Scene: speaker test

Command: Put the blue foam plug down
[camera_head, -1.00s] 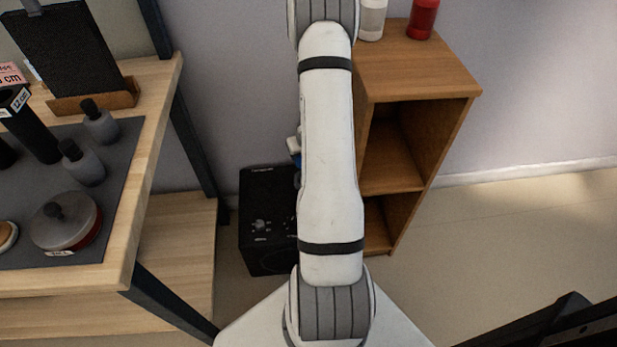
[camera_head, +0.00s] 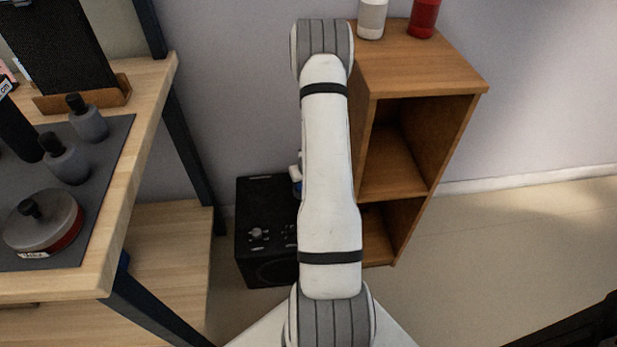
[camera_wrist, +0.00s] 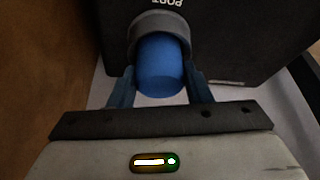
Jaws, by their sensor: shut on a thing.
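The blue foam plug (camera_wrist: 160,66) sits between the two blue-grey fingers of my gripper (camera_wrist: 160,90) in the wrist view. My gripper is shut on it. The plug's far end meets a grey ring (camera_wrist: 137,32) on a black box face with upside-down lettering that seems to read "PORT". I cannot tell how deep the plug sits in the ring. In the head view the black speaker (camera_head: 262,205) stands on the floor; my arm hides its right side and most of my gripper. A small blue patch shows at the arm's left edge, too small to identify.
A wooden shelf unit (camera_head: 420,72) stands close right of the speaker, with a white bottle (camera_head: 371,18) and a red bottle (camera_head: 423,18) on top. A wooden table (camera_head: 150,110) with a dark mat and several weights is at left.

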